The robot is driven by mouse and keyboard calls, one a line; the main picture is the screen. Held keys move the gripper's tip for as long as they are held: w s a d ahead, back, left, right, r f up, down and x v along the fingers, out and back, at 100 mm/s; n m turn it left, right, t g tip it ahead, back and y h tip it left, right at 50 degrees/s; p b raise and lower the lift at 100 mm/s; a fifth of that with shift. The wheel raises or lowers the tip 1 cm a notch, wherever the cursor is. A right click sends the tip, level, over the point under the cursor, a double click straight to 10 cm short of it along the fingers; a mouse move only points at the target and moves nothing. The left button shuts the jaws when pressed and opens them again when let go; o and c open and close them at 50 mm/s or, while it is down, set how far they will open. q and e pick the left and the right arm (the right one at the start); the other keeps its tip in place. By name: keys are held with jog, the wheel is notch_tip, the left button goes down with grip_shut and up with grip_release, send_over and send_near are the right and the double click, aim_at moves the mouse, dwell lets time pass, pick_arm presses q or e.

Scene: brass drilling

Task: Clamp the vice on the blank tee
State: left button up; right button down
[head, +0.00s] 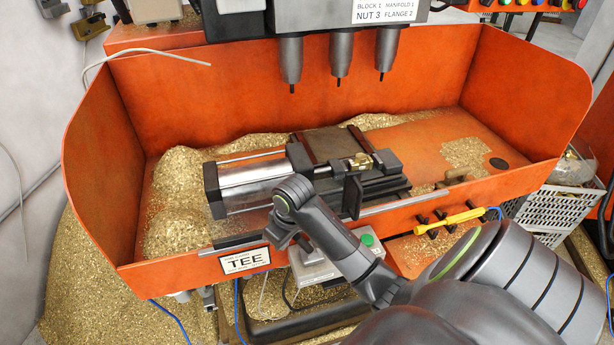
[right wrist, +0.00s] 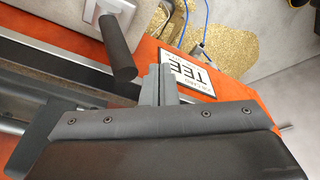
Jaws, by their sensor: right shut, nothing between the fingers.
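The vice (head: 340,180) lies in the orange tray, with a silver cylinder (head: 250,180) at its left end. The brass blank tee (head: 360,161) sits at the jaws on its right part; I cannot tell whether they grip it. My right gripper (head: 282,241) points down at the tray's front edge, just right of the TEE plate (head: 246,260). In the right wrist view its fingers (right wrist: 157,84) are together and empty. A dark lever handle (right wrist: 118,48) on a beige box stands beside them, apart. My left gripper is out of view.
Three drill spindles (head: 341,57) hang above the vice. A grey box (head: 318,267) and a green button (head: 367,240) sit below the tray's front edge. A yellow-handled tool (head: 450,222) rests on the front rail. A grey crate (head: 560,212) stands at right. Brass chips heap around the vice.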

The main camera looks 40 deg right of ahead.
aim_at(299, 236)
dwell(0.4)
jog(key=shift+s+d+p, duration=0.35)
jog(key=shift+d+p, duration=0.15)
jog(key=shift+d, duration=0.2)
jog(key=shift+s+d+p, duration=0.3)
jog(key=shift+d+p, duration=0.15)
jog(key=shift+d, duration=0.25)
jog(key=shift+s+d, duration=0.1)
jog(key=shift+d, duration=0.15)
jog(key=shift+s+d, duration=0.35)
jog(key=shift+d, duration=0.45)
jog(key=shift+s+d, duration=0.3)
jog(key=shift+d, duration=0.45)
notch_tip(299, 236, up, 9)
jog(key=a, duration=0.1)
jog(key=shift+w+a, duration=0.25)
jog(key=shift+w, duration=0.1)
